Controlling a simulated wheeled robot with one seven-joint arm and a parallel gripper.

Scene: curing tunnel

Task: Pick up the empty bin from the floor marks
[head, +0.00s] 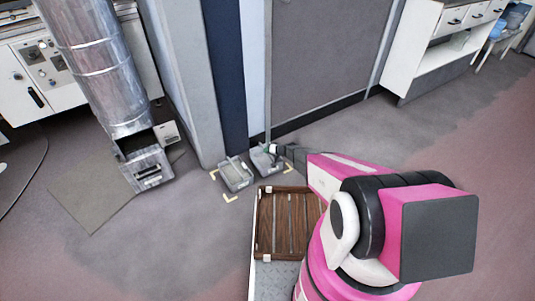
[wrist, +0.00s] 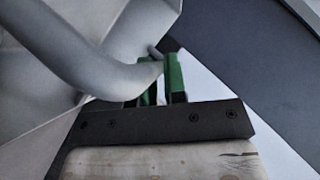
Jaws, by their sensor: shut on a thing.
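Two small grey bins are near the foot of the wall column in the head view. The left bin (head: 236,177) stands on the floor with yellow corner marks (head: 230,200) around it. The right bin (head: 262,160) is beside it, at the end of my outstretched arm. My gripper (head: 274,149) is at this right bin's far edge. In the wrist view, my gripper's green fingers (wrist: 162,82) are shut on a grey tubular handle (wrist: 100,75) of the bin. The pale bin wall (wrist: 150,25) fills the upper left. Whether the bin is off the floor cannot be told.
A brown slatted wooden tray (head: 285,222) is close in front of me. A metal duct (head: 95,60) with a boxy end (head: 147,170) stands at left. A grey column (head: 185,80) and dark panel (head: 325,55) stand close behind the bins.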

